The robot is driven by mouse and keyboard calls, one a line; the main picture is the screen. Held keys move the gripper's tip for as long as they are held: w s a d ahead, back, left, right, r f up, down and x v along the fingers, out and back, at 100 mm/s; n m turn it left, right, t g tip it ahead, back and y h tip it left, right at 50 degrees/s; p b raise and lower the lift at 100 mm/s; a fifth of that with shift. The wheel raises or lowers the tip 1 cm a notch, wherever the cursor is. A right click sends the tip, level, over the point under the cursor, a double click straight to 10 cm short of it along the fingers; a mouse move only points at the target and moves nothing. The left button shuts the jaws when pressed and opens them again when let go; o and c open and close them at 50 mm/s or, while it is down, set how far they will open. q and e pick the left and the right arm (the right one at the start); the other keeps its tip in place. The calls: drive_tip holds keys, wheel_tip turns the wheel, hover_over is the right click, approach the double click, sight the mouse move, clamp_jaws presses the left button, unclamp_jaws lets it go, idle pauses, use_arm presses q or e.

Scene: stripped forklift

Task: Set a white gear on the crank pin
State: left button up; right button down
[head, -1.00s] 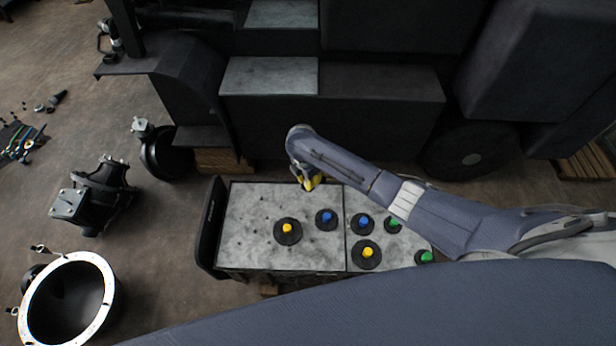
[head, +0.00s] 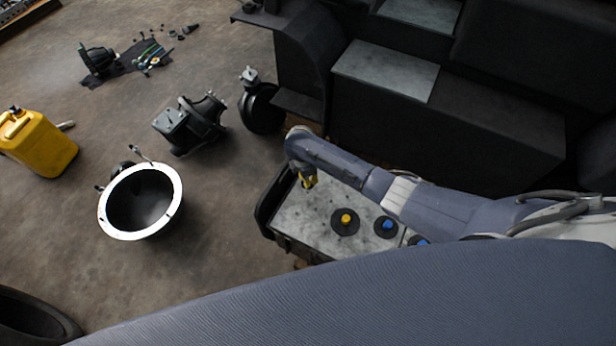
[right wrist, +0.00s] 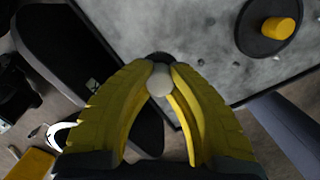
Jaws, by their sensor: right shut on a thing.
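My right gripper (right wrist: 160,75) is shut on the white gear, seen as a pale round knob (right wrist: 160,84) with a dark toothed rim (right wrist: 160,57) beyond it. In the head view the right gripper (head: 308,182) hangs near the far left corner of the grey-topped bench (head: 305,219); the gear is too small to make out there. I cannot pick out the crank pin in either view. My left gripper is out of view.
Black discs with a yellow knob (head: 345,220) and a blue knob (head: 386,226) stand on the bench. A white-rimmed black bowl-shaped housing (head: 174,188), a dark gearbox-like part (head: 188,123) and a yellow can (head: 40,143) are on the floor at left. Bare floor lies between them.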

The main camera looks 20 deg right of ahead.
sight(308, 191)
drive_tip(key=shift+f, duration=2.45)
drive_tip(key=shift+a+f, duration=0.1)
drive_tip(key=shift+f, duration=0.8)
drive_tip(key=c, duration=1.3)
unclamp_jaws()
